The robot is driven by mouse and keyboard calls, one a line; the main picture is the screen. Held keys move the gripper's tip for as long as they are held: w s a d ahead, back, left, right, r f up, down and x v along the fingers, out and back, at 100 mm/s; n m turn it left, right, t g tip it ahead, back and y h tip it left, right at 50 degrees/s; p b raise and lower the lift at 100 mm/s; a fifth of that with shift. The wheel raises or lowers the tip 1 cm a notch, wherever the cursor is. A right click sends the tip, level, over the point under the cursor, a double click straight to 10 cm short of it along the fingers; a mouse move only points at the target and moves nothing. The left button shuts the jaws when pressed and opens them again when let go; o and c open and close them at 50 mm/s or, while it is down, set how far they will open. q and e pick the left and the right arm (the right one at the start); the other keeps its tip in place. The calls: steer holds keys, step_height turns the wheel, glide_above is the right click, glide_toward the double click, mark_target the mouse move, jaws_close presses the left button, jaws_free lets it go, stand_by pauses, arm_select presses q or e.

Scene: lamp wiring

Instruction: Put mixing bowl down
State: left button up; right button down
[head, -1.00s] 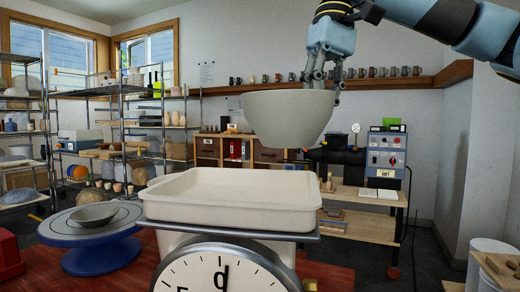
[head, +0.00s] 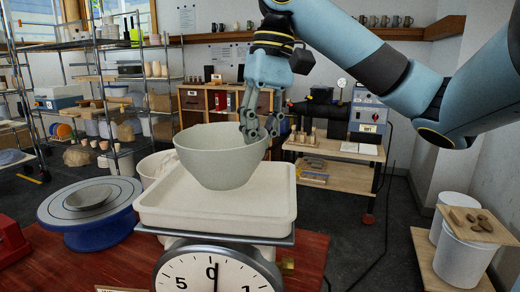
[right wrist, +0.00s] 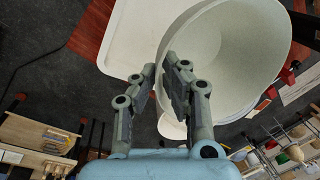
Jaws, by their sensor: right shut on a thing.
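The grey mixing bowl (head: 215,165) is upright, with its base low over the white tray (head: 215,227) of the scale. I cannot tell whether its base touches the tray. My right gripper (head: 262,135) comes down from above and is shut on the bowl's right rim. In the right wrist view its fingers (right wrist: 168,78) pinch the rim of the bowl (right wrist: 245,50), with the tray (right wrist: 130,40) beyond. The scale's dial (head: 213,275) faces me, its pointer near 0. My left gripper is not in view.
A red object (head: 12,243) sits at the far left. Shelves, a workbench (head: 335,175) and white buckets (head: 462,255) stand beyond the table.

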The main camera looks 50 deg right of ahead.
step_height(320, 180, down, 4)
steer(key=shift+r+b, duration=0.2)
steer(key=shift+b, duration=0.15)
steer(key=c, duration=1.5)
jaws_free()
steer(key=shift+r, duration=0.1)
steer(key=r+p, duration=0.1)
steer(key=r, duration=0.3)
steer(key=d+r+p, duration=0.1)
steer(key=r+p, duration=0.1)
steer(key=r, duration=0.2)
steer(key=s+d+r+p, duration=0.1)
steer(key=r, duration=0.3)
steer(key=shift+f, duration=0.15)
